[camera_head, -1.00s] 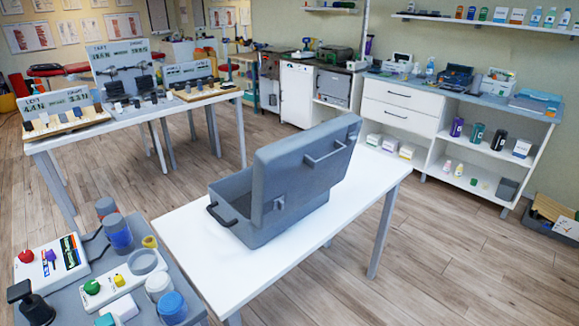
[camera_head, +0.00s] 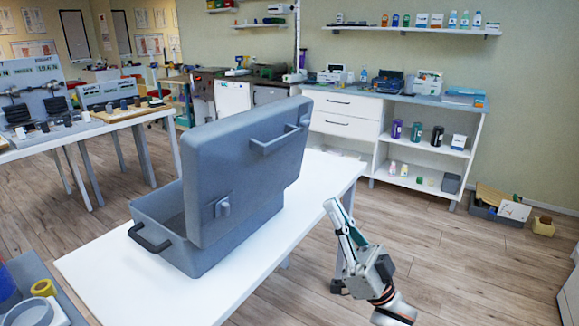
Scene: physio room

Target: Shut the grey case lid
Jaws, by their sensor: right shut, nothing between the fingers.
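The grey case (camera_head: 205,258) stands on a white table (camera_head: 115,285). Its lid (camera_head: 245,165) is up, standing steeply over the base, with a handle and a latch on the face toward me. Part of the open base shows at the left, with a dark handle on its left end; the lid hides the rest of the inside. My right gripper (camera_head: 333,208) is at the lower right, beyond the table's right edge in this view, shut and empty. It is apart from the case and the lid. My left gripper is out of view.
A side table (camera_head: 75,312) with jars and a yellow ring is at the lower left. A white cabinet with shelves (camera_head: 425,165) stands along the back wall. A grey crate (camera_head: 495,213) is on the floor at the right. The white table's near part is bare.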

